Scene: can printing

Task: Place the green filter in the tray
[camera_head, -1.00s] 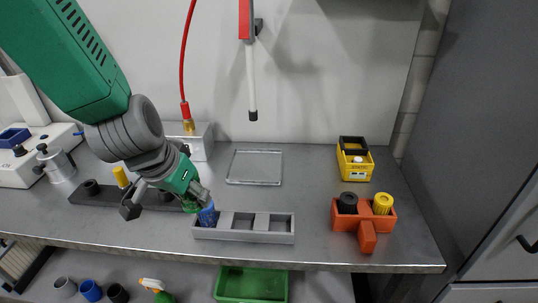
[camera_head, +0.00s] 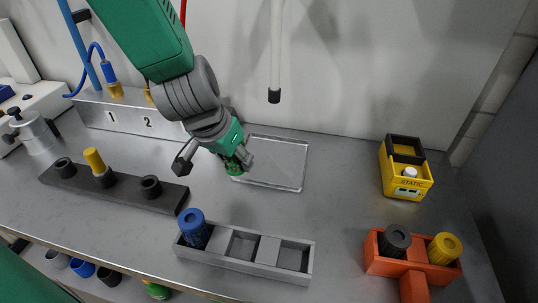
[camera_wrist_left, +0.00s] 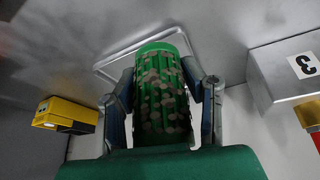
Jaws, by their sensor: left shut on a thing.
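My left gripper (camera_head: 234,161) is shut on the green filter (camera_head: 237,169), a ribbed green cylinder with brownish speckles. The filter fills the middle of the left wrist view (camera_wrist_left: 160,95), between the two fingers. The shallow, clear-looking tray (camera_head: 278,164) lies flat on the bench against the back wall. In the head view the filter is at the tray's left edge, overlapping it; I cannot tell whether it touches the tray. In the wrist view the tray's rim (camera_wrist_left: 107,67) shows behind the filter. My right gripper is not in view.
A grey holder (camera_head: 262,265) with a blue filter (camera_head: 193,229) stands in front. A dark rack (camera_head: 125,192) is left. An orange holder (camera_head: 374,258) with black and yellow filters and a yellow STATIC box (camera_head: 405,183) stand right. A white rod (camera_head: 276,60) hangs above the tray.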

